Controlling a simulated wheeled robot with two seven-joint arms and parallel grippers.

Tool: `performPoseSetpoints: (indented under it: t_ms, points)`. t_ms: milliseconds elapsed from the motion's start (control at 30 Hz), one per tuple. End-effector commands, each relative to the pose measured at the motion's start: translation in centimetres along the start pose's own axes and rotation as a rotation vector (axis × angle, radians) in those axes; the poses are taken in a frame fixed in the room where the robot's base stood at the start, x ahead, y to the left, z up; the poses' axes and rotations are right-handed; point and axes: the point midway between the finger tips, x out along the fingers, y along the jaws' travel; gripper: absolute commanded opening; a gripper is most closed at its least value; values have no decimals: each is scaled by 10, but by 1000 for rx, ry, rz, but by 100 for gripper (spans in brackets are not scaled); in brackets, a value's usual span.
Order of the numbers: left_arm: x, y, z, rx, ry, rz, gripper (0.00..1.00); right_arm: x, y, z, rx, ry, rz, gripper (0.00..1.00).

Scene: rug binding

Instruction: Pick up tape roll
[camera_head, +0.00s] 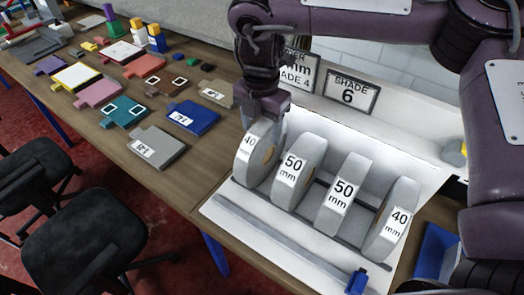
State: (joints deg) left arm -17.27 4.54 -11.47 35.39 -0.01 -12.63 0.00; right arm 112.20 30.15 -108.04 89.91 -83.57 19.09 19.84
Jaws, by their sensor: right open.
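Several grey tape rolls stand upright in a row on a white rack (245,212). The leftmost roll (247,158) is labelled 40 mm, the two middle rolls (296,168) (343,192) 50 mm, and the rightmost roll (392,222) 40 mm. My right gripper (268,112) is open and points down at the top of the leftmost roll. Its fingertips are close to that roll's upper edge; whether they touch it or straddle it I cannot tell. My left gripper is not in view.
Framed signs (351,93) stand behind the rack, one reading SHADE 6. Coloured sample pieces, including a blue one (193,118) and a grey one (157,147), cover the wooden table at left. Black chairs (85,235) stand before it. A blue clip (357,281) sits at the rack's front.

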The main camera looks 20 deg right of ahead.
Motion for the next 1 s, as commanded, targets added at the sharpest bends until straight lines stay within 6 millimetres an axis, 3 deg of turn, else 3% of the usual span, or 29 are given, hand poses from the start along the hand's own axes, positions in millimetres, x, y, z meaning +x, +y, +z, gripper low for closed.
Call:
performPoseSetpoints:
  t_ms: [233, 400, 667, 1000]
  points:
    - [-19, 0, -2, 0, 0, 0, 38, 30, 5, 0, -1, -1, -5, 62]
    - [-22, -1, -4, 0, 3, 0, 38, 51, 5, 1, 1, 0, -2, 62]
    - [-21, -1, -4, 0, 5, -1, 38, 55, 5, 1, 1, -1, 0, 62]
    - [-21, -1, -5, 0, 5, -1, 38, 54, 5, 1, 1, -1, 0, 17]
